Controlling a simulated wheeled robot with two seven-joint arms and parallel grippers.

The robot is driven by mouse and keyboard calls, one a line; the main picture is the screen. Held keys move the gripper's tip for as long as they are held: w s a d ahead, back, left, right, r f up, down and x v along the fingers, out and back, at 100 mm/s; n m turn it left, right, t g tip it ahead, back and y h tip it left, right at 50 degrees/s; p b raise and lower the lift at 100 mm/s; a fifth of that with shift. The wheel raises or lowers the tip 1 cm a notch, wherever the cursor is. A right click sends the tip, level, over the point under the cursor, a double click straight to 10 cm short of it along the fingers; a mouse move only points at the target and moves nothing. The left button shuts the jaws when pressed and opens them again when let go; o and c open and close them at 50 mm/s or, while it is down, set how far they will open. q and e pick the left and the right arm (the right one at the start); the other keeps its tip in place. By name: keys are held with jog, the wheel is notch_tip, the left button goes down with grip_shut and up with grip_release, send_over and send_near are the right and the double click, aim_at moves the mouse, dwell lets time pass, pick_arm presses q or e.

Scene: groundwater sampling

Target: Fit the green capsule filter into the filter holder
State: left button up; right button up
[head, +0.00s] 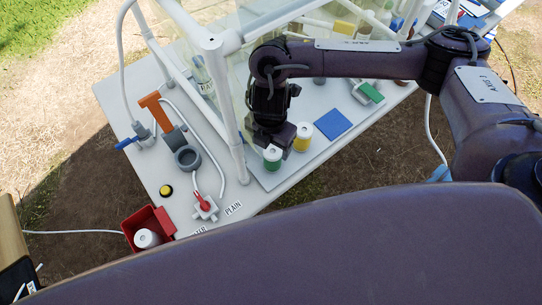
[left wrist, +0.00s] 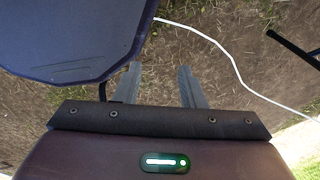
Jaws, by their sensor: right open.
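The green capsule filter (head: 272,157), a white cylinder with a green band, stands upright on the grey board at the table's front right. My right gripper (head: 277,143) is open and reaches down right at it, covering its back side; I cannot tell whether the fingers touch it. A dark grey ring (head: 188,158), which looks like the filter holder, sits on the table to the left, beyond a white frame post; it looks empty. My left gripper (left wrist: 160,82) is open and empty in the left wrist view, over bare ground.
A yellow-banded capsule (head: 302,137) stands close right of the green one. A white frame post (head: 226,100) rises between the board and the ring. A red bin (head: 149,224) holds a white capsule. A red-handled valve (head: 203,205) and an orange-handled part (head: 156,112) stand near the ring.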

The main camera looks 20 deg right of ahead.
aim_at(272, 152)
jog(key=f, duration=0.3)
jog(key=shift+d+b, duration=0.2)
jog(key=shift+b, duration=0.1)
notch_tip(272, 152, down, 4)
jog(key=shift+s+r+b, duration=0.1)
jog(key=shift+r+b, duration=0.1)
jog(key=shift+b, duration=0.35)
jog(key=shift+f, duration=0.3)
jog(key=c, duration=1.1)
pick_arm(q)
jog(key=shift+s+d+f, duration=0.15)
jog(key=shift+d+f, duration=0.15)
jog(key=shift+f, duration=0.2)
jog(key=shift+s+d+f, duration=0.1)
jog(key=shift+d+f, duration=0.2)
jog(key=shift+f, duration=0.2)
pick_arm(e)
jog(key=shift+c, duration=0.2)
jog(key=shift+r, duration=0.1)
